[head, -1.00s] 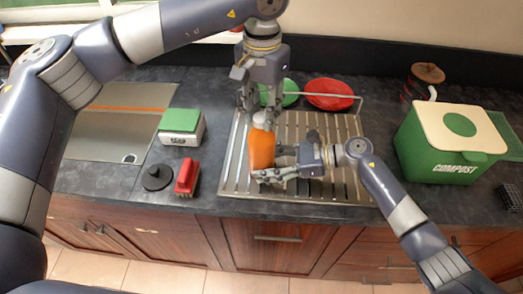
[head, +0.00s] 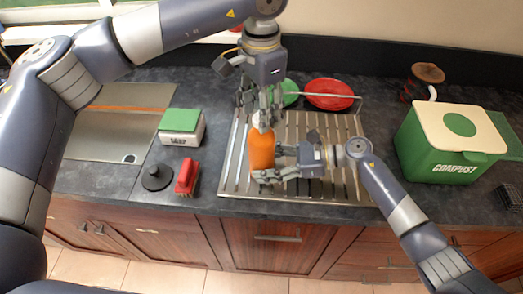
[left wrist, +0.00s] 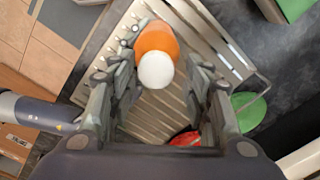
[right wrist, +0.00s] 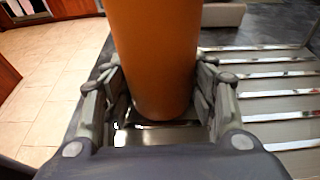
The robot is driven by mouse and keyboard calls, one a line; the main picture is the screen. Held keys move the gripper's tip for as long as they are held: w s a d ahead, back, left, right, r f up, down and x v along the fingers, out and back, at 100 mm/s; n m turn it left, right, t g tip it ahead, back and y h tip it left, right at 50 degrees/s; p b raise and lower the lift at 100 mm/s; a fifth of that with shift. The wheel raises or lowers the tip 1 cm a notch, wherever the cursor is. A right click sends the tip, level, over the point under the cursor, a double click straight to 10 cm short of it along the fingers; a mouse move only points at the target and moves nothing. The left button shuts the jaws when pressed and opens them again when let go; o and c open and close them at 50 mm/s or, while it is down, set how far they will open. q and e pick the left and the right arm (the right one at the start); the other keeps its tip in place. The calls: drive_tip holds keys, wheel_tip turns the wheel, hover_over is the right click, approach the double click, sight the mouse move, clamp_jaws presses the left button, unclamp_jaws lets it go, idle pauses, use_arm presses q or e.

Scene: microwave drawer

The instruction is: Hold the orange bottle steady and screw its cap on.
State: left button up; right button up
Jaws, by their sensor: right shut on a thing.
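The orange bottle (head: 261,152) stands upright at the left part of the metal drying rack. Its white cap (left wrist: 156,70) sits at the bottle's top; how far it is screwed on cannot be seen. My right gripper (head: 264,177) is shut around the lower part of the bottle from the right; the right wrist view shows the orange body (right wrist: 152,60) between its fingers. My left gripper (head: 260,112) points down over the cap. Its fingers stand apart on either side of the cap, with gaps visible in the left wrist view (left wrist: 160,90).
The drying rack (head: 325,187) also holds a green dish (head: 290,88) and a red dish (head: 330,87) behind. A green-white box (head: 181,127), red brush (head: 187,176) and black stopper (head: 156,177) lie left. The compost bin (head: 440,145) stands right.

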use_arm(q)
drive_tip(key=shift+s, duration=0.1)
drive_tip(key=n, duration=0.3)
drive_tip(key=shift+n, duration=0.3)
drive_tip(key=n, duration=0.3)
drive_tip(key=shift+n, duration=0.3)
drive_tip(key=n, duration=0.6)
drive_tip(key=shift+n, duration=0.3)
drive_tip(key=shift+c, duration=0.6)
